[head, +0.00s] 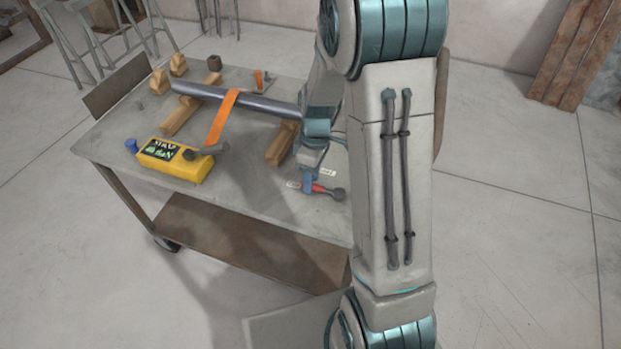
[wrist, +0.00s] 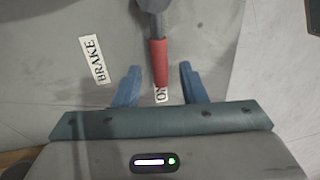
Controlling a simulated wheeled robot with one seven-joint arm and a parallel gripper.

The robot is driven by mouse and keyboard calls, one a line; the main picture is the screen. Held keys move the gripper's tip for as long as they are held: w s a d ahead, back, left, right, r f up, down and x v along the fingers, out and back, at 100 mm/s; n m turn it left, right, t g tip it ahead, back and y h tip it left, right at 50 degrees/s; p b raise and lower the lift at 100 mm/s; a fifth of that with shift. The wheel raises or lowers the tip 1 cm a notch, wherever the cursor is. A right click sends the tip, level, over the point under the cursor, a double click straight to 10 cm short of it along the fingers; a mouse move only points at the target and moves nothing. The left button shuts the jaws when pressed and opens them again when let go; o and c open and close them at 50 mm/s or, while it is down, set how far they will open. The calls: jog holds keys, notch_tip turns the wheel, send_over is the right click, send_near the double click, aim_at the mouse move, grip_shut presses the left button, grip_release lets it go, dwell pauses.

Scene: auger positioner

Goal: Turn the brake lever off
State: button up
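The brake lever has a red grip (wrist: 159,62) and a dark grey shaft and shows at the right front of the cart top; its red part also shows in the head view (head: 322,189). A "BRAKE" label (wrist: 93,60) lies left of it. A label reading "ON" (wrist: 161,95), partly covered, is at the end of the red grip. My gripper (wrist: 157,82) is open, with a blue finger on each side of the red grip's end and a visible gap on both sides. In the head view my gripper (head: 309,182) is low over the cart at the lever.
The grey cart top (head: 110,145) holds a yellow box (head: 172,160) with a dark handle, a grey tube (head: 260,103) on wooden blocks, and an orange strap (head: 216,125). A blue knob (head: 131,146) is at the left edge. The floor right of the cart is clear.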

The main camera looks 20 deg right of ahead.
jog(key=shift+f, duration=0.25)
grip_shut()
